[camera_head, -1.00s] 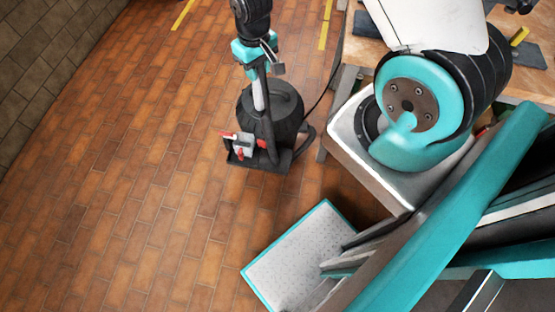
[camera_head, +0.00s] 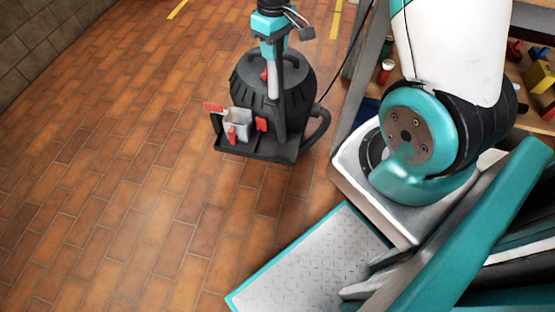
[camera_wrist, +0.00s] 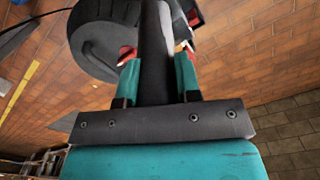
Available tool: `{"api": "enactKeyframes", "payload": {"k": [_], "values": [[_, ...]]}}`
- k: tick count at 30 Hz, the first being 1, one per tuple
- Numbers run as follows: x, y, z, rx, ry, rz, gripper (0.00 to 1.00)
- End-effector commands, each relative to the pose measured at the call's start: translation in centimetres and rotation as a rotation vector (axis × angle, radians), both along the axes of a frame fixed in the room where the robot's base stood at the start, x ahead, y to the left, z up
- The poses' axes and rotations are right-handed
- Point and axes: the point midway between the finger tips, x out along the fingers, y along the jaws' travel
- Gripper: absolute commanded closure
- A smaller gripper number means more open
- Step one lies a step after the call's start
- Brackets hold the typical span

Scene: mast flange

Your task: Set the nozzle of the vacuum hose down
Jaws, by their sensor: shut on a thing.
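My gripper (camera_head: 270,48) shows at the top of the head view, with teal fingers above a black vacuum cleaner (camera_head: 247,88). In the wrist view, the teal fingers of my gripper (camera_wrist: 157,80) are shut on a dark tube, the nozzle of the vacuum hose (camera_wrist: 157,45). In the head view the nozzle (camera_head: 281,115) runs down in front of the drum toward the vacuum's base tray. I cannot tell whether its lower end touches the tray. The vacuum's drum also shows behind the nozzle in the wrist view (camera_wrist: 92,40).
A grey box with red parts (camera_head: 237,124) sits on the vacuum's tray. A thin black cable (camera_head: 350,55) runs up right from the vacuum. A wooden bench with coloured items (camera_head: 535,75) stands at the right. Brick floor (camera_head: 120,190) is clear at left, up to a tiled wall (camera_head: 40,45).

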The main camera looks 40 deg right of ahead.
Motion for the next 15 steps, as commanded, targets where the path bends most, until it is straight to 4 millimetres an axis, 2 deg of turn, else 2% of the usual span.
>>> {"api": "enactKeyframes", "payload": {"k": [1, 3, 6, 13, 15], "values": [[0.1, -0.3, -2.8, -0.001, -0.002, 0.006, 1.00], [0.2, -0.6, -4.0, -0.001, -0.003, 0.018, 1.00], [0.2, -1.0, -5.1, 0.000, -0.003, 0.031, 1.00], [0.2, -1.4, -6.3, 0.000, 0.000, 0.046, 1.00], [0.1, -1.4, -7.5, 0.000, 0.003, 0.047, 1.00]]}}
